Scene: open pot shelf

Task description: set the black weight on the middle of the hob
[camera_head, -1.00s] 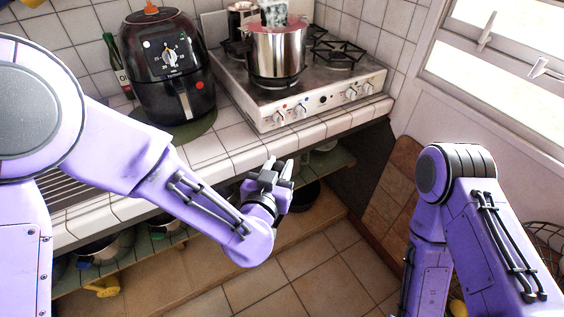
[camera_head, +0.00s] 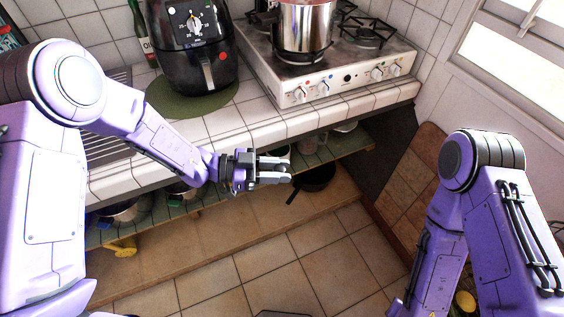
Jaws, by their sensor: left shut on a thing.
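The white hob (camera_head: 333,84) stands on the tiled counter at upper middle, knobs along its front. A steel pot (camera_head: 302,30) stands on its left part and hides some of its top; the pot's rim is near the frame's top edge. My left gripper (camera_head: 274,172) is in front of and below the counter edge, pointing right, apart from the hob. It is shut on a small dark thing, seemingly the black weight, mostly hidden by the fingers. I see no other black weight. My right arm comes down at the right; its gripper is out of view.
A black air fryer (camera_head: 190,50) stands left of the hob on a green mat (camera_head: 178,103). A dark pan (camera_head: 314,178) is on the lower shelf just beyond my left gripper. The tiled counter edge (camera_head: 265,128) lies between gripper and hob. Open floor is below.

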